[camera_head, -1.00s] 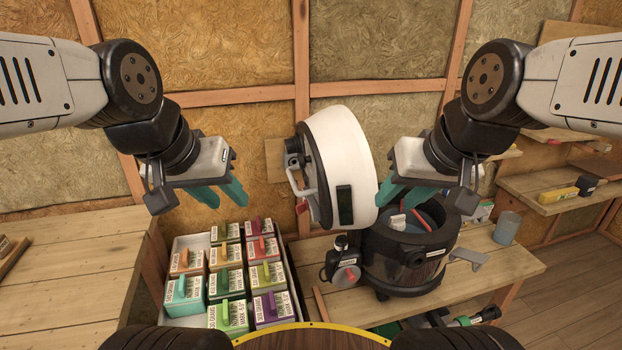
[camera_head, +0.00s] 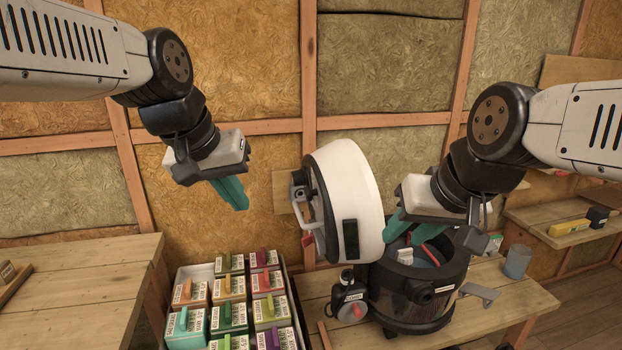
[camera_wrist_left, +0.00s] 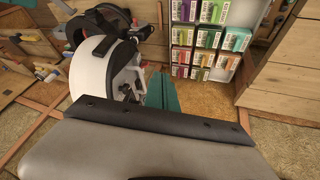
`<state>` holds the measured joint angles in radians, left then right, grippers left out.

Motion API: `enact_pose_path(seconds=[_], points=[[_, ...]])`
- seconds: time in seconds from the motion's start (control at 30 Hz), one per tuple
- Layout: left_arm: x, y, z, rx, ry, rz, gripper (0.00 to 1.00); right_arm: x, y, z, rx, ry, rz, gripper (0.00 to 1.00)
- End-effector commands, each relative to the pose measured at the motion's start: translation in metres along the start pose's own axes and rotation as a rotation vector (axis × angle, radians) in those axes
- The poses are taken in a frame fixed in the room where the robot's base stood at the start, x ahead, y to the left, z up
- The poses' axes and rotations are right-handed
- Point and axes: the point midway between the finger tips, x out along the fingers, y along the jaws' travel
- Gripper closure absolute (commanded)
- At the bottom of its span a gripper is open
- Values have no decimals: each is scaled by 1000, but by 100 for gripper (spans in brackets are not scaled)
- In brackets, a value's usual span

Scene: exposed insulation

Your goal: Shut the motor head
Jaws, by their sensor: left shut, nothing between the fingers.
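The motor head (camera_head: 345,200) is a white drum with a dark underside, a handle and a dark panel. It stands tilted up on the left edge of the black vacuum canister (camera_head: 410,300), whose top is open with items inside. It also shows in the left wrist view (camera_wrist_left: 97,82). My left gripper (camera_head: 236,205) is shut and empty, left of the head and apart from it. My right gripper (camera_head: 408,236) is open, just right of the head above the canister opening. I cannot tell whether its fingers touch the head.
A crate of several labelled, coloured-handled boxes (camera_head: 232,303) stands left of the canister. Wooden benches lie at the left (camera_head: 80,280) and under the canister (camera_head: 510,310). Insulated walls stand behind.

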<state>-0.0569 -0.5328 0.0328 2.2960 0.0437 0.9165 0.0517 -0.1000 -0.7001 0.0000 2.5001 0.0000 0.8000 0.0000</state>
Motion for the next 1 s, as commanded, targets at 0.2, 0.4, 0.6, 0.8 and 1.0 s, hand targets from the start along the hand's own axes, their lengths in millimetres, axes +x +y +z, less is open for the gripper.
enact_pose_path(seconds=[0.2, 0.4, 0.6, 0.8, 1.0], points=[[2, 19, -96, -145, -154, 45, 100, 0, 0, 0, 0, 0, 0, 63], [19, 30, -164, -256, -284, 108, 100, 0, 0, 0, 0, 0, 0, 63], [32, 32, -196, -316, -356, 150, 100, 0, 0, 0, 0, 0, 0, 63], [42, 34, -199, -326, -371, 159, 100, 0, 0, 0, 0, 0, 0, 63], [73, 42, -187, -325, -372, 159, 100, 0, 0, 0, 0, 0, 0, 63]])
